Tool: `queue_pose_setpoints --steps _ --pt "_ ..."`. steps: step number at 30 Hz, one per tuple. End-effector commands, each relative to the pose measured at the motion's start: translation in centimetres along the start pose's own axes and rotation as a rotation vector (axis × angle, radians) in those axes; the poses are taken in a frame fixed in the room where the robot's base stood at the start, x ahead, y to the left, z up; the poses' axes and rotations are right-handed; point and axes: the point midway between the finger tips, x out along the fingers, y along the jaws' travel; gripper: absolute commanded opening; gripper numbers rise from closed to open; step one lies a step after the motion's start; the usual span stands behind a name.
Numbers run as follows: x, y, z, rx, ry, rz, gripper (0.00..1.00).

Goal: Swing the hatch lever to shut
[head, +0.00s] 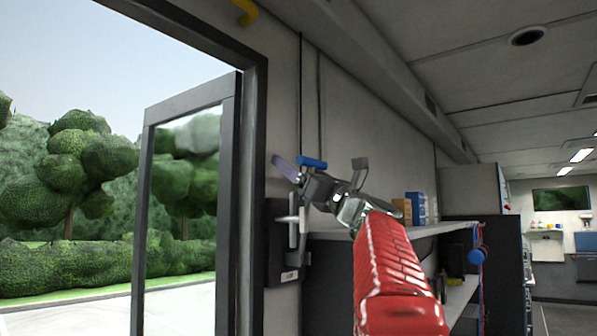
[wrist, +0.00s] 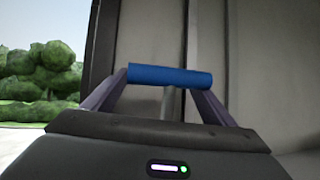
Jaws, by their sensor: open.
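The hatch lever has a blue grip (head: 311,162) on a grey shaft, which stands roughly upright from a dark wall plate (head: 283,245) with a small label. My gripper (head: 318,163) is at the grip, with its two fingers spread. In the wrist view the blue grip (wrist: 170,75) lies crosswise at the fingertips of my gripper (wrist: 168,78), spanning the space between them. I cannot tell whether the fingers touch it. The label is too small to read.
An open doorway with a dark frame (head: 250,200) and a glazed door (head: 180,215) is on the left, with trees outside. To the right is a shelf (head: 440,228) with orange and blue boxes (head: 415,207). A wall stands close behind the lever.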

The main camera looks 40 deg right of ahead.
Motion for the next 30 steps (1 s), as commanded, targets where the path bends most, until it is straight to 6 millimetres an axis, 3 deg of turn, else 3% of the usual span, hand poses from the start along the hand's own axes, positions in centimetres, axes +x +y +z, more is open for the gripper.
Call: queue_pose_setpoints --steps 8,20,30 --pt "0.0 -0.1 -0.1 0.0 0.002 -0.001 1.0" --pt "-0.5 -0.1 -0.3 0.002 0.005 -0.002 1.0" --pt "-3.8 -0.2 -0.3 0.001 0.005 -0.003 1.0"
